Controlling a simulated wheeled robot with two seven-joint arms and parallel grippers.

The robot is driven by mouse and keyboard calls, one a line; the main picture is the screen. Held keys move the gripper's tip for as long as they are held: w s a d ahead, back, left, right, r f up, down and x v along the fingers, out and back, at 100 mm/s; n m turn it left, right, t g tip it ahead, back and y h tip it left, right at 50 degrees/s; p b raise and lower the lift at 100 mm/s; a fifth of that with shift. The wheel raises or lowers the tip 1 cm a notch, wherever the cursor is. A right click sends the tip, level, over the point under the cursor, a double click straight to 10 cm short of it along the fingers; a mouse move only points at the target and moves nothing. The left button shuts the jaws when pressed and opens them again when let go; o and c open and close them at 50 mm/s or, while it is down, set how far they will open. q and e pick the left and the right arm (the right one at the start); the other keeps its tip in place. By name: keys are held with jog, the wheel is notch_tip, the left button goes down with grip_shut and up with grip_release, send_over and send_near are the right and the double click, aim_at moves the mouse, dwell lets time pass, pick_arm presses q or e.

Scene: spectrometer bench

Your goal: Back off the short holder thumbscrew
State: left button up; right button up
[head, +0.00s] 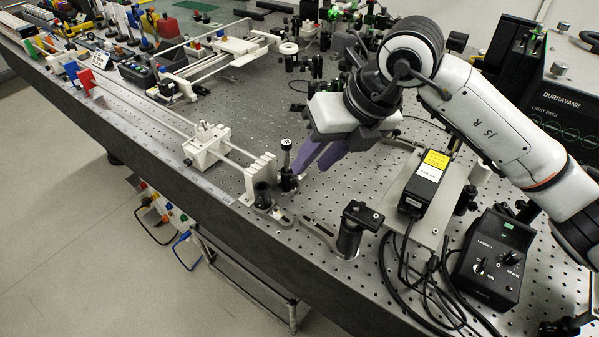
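My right gripper (310,168) reaches in from the right, its two purple fingers pointing down and left. A gap shows between the fingertips, and nothing is seen between them. Just left of them stands a dark post holder (288,181) with a slim post and a round black knob on top. A shorter black holder (263,195) stands left of it on a slotted base. Another black holder (348,232) stands nearer the front, right of the fingers. The thumbscrew is too small to make out, and I cannot tell which holder is the short one. My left gripper is out of view.
A white rail assembly (206,146) runs left of the holders, near the bench edge. A yellow-labelled box (424,182) and a laser controller (494,258) with loose black cables stand right. The perforated bench top (270,105) behind the gripper is largely clear.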

aim_at(295, 183)
jog(key=x, duration=0.7)
jog(key=shift+p, duration=0.4)
jog(key=shift+r, duration=0.1)
grip_shut()
